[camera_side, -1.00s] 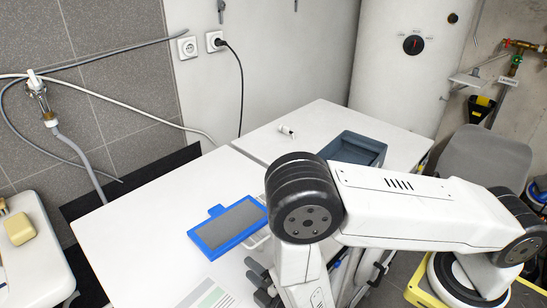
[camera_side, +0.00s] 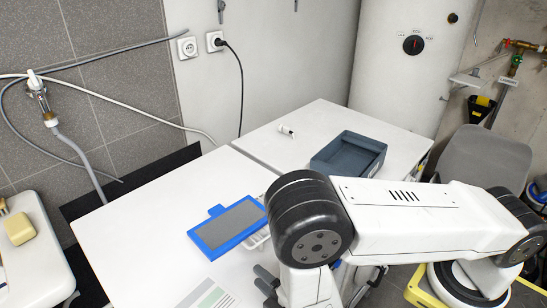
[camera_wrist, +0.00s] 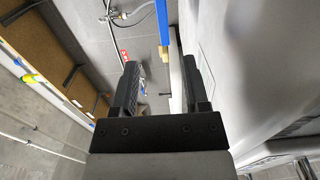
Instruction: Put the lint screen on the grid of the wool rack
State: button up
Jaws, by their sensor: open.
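The lint screen (camera_side: 229,227) is a flat blue frame with grey mesh and a small tab on its far edge. It lies on or over the white worktop in the side view. A white slatted part (camera_side: 258,238), perhaps the wool rack's grid, shows at its right edge, mostly hidden behind my arm; I cannot tell whether the screen rests on it. My gripper (camera_side: 266,285) is near the worktop's front, apart from the screen. In the wrist view my gripper (camera_wrist: 160,78) is open and empty, with a blue strip, likely the screen's edge (camera_wrist: 163,22), beyond the fingertips.
A dark grey tray (camera_side: 348,154) stands at the back right of the worktop, with a small white object (camera_side: 286,131) left of it. A printed sheet (camera_side: 208,295) lies at the front. A sink (camera_side: 38,250) with a yellow block is at the left. The worktop's left part is clear.

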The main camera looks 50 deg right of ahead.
jog(key=shift+w, duration=0.1)
jog(key=shift+w+d+m+g, duration=0.2)
jog(key=shift+w+m+g, duration=0.2)
jog(key=shift+w+m, duration=0.25)
jog(key=w+m+g, duration=0.1)
jog(key=w+d+r+m+g, duration=0.1)
jog(key=w+m, duration=0.1)
jog(key=w+d+m+g, duration=0.1)
jog(key=m+g, duration=0.1)
jog(key=shift+w+r+m, duration=0.15)
jog(key=shift+r+m, duration=0.05)
jog(key=shift+m, duration=0.05)
jog(key=d+r+m+g, duration=0.1)
jog(key=w+d+r+m+g, duration=0.1)
jog(key=d+m+g, duration=0.1)
jog(key=shift+r+m+y, duration=0.25)
jog(key=shift+m+y, duration=0.05)
jog(key=shift+y, duration=0.1)
jog(key=s+d+r+m+g, duration=0.7)
jog(key=s+d, duration=0.3)
jog(key=d, duration=0.3)
jog(key=shift+d+r+g, duration=0.25)
jog(key=shift+r+g, duration=0.05)
jog(key=shift+r, duration=0.4)
